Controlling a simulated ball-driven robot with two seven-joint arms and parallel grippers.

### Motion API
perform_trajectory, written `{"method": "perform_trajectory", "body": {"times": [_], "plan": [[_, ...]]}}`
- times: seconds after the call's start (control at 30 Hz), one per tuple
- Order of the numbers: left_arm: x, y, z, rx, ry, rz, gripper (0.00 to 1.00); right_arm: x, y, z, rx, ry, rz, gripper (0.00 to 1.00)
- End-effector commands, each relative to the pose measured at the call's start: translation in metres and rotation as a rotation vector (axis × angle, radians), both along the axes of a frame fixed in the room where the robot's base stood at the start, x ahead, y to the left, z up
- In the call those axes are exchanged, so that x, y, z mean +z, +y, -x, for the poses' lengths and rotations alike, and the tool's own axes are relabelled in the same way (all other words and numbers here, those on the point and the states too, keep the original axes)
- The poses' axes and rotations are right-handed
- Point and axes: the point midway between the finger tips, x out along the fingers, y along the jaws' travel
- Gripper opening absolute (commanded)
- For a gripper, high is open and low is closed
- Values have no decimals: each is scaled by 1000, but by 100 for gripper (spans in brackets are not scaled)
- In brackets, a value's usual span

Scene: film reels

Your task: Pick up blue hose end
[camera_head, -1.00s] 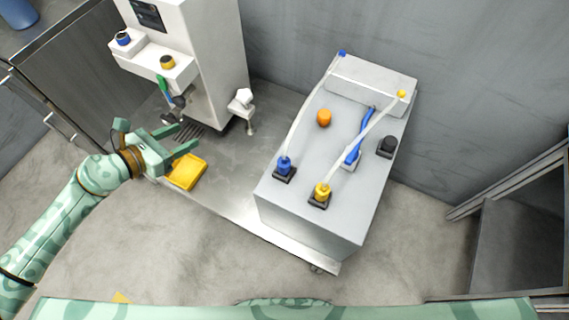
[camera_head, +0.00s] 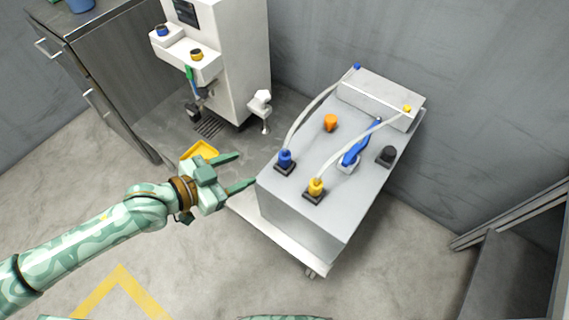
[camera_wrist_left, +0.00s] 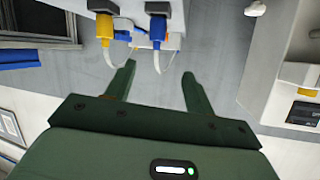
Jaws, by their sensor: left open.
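The blue hose end (camera_head: 285,160) stands upright in a dark square socket at the front left of the grey cart's top. A clear hose runs from it to a blue fitting (camera_head: 357,67) at the back. The blue hose end also shows in the left wrist view (camera_wrist_left: 157,30), beyond the fingertips. My left gripper (camera_head: 240,170) is open and empty, left of the cart, its fingers pointing toward the blue hose end without touching it. Its two fingers also show in the left wrist view (camera_wrist_left: 158,78). My right gripper is not in view.
A yellow hose end (camera_head: 315,188) stands close to the blue one. An orange knob (camera_head: 330,122), a blue-handled tool (camera_head: 357,147) and a black knob (camera_head: 386,156) are also on the cart (camera_head: 300,217). A white machine (camera_head: 232,60) stands behind left, near a yellow tray (camera_head: 203,149).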

Motion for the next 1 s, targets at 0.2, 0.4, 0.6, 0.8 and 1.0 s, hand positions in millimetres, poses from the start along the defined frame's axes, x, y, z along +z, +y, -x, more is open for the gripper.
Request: {"method": "perform_trajectory", "body": {"times": [0.2,0.4,0.6,0.8,1.0], "plan": [[-15,-12,-7,42,135,67,54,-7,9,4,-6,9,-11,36],[-38,-48,-36,42,134,67,54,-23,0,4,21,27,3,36],[-49,-74,-57,42,131,63,54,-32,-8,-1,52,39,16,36],[-56,-86,-66,42,131,64,54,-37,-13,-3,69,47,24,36],[-73,-111,-82,42,132,63,54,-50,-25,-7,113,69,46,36]]}}
